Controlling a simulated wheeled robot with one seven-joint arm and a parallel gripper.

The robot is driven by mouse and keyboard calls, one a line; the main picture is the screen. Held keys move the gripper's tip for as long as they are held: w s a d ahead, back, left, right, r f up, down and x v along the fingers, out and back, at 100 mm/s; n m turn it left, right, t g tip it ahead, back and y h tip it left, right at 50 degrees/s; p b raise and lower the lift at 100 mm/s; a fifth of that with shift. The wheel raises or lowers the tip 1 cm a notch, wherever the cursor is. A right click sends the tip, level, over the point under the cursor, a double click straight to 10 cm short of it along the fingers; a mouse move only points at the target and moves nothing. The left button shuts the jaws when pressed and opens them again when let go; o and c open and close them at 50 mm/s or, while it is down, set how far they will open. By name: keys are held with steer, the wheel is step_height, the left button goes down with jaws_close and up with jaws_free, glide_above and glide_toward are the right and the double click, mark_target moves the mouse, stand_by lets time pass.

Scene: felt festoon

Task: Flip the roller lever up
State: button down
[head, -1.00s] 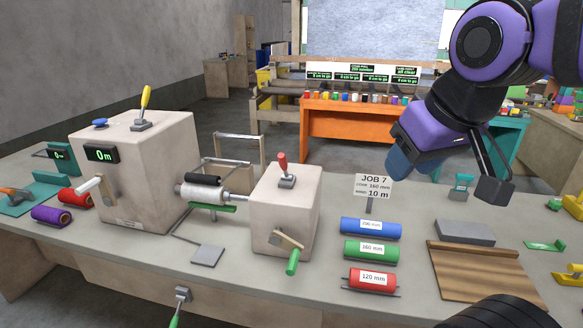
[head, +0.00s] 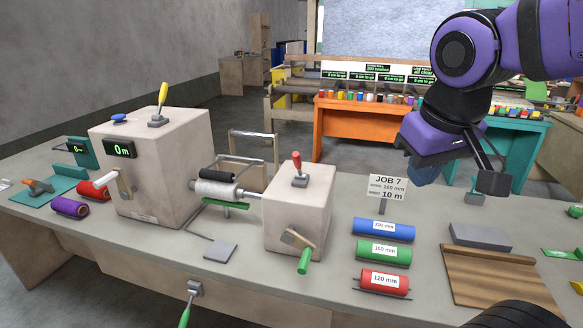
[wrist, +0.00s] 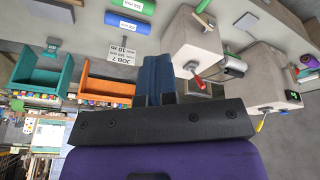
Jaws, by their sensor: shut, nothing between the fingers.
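Several levers show and none is labelled, so I cannot tell which one is the roller lever. A yellow lever (head: 162,95) stands tilted slightly right on top of the large beige box. A red lever (head: 297,162) stands near upright on the smaller beige box (head: 285,220). A green-handled lever (head: 185,314) hangs at the table's front edge. Between the boxes are a black roller (head: 215,175) and a white roll (head: 217,190). My gripper (head: 424,173) is shut and empty, above the table right of the small box. Its blue fingers show in the wrist view (wrist: 158,75).
A JOB 7 sign (head: 388,187) stands below and left of my gripper. Blue (head: 383,230), green (head: 383,253) and red (head: 382,282) rolls lie in front of it. A wooden board (head: 500,275) lies right. A crank with green handle (head: 304,261) sticks out of the small box.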

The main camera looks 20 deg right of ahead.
steer(key=w+d+f+g+h, duration=0.1)
steer(key=w+f+g+h, duration=0.3)
steer(key=w+f+h, duration=0.15)
steer(key=n+t+h, duration=0.8)
steer(key=t+h, duration=0.1)
steer(key=t, duration=0.7)
glide_toward(295, 160)
steer(key=f+v, duration=0.1)
steer(key=v, duration=0.5)
steer(key=shift+a+r, duration=0.1)
steer(key=shift+r, duration=0.05)
steer(key=x, duration=1.4)
steer(key=shift+r, duration=0.2)
steer(key=shift+r, duration=0.15)
